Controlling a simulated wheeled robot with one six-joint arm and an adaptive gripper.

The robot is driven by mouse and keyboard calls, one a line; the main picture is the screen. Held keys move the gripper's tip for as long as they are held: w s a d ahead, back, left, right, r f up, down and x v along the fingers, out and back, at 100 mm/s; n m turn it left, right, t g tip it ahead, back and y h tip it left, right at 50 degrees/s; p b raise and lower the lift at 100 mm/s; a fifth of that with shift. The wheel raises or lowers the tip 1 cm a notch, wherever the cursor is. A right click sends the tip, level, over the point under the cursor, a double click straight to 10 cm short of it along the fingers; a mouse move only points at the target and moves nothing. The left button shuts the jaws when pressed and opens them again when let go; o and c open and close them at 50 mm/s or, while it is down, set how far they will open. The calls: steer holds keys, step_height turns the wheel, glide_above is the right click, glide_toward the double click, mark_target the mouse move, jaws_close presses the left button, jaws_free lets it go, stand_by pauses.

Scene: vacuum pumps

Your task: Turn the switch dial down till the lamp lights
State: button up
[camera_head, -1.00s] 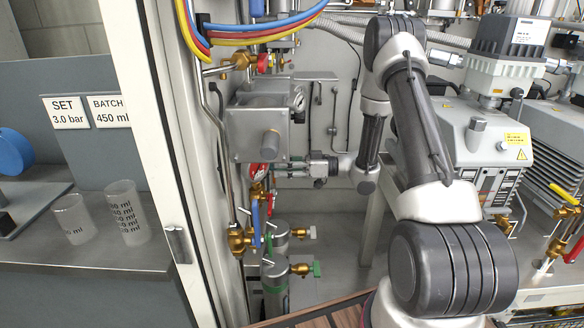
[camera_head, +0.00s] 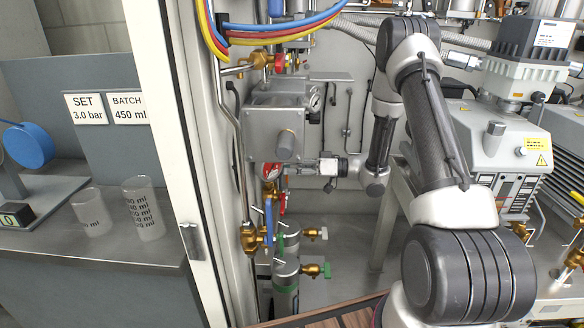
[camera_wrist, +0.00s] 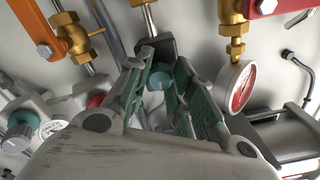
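My gripper (camera_head: 291,171) reaches in from the right, under a grey box (camera_head: 260,128) with a dark round knob (camera_head: 286,145) on its front. In the wrist view, its green-padded fingers (camera_wrist: 172,70) stand apart. A teal round part (camera_wrist: 160,80), under a dark cap on a metal rod, shows between them; I cannot tell whether they touch it. A second teal knob (camera_wrist: 22,125) sits at the far left of the wrist view. I cannot tell which part is the switch dial, and no lit lamp is recognizable.
A round gauge (camera_wrist: 238,86) is close right of the fingers. An orange lever (camera_wrist: 35,28) and brass fittings (camera_wrist: 75,40) crowd the upper left. A white cabinet post (camera_head: 165,130) stands left of the pipework. Green-handled valves (camera_head: 318,270) sit below. A pump (camera_head: 500,150) stands right.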

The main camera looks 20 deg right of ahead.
steer(key=o, duration=0.5)
steer(key=shift+d, duration=0.15)
steer(key=shift+v, duration=0.85)
steer(key=shift+v, duration=3)
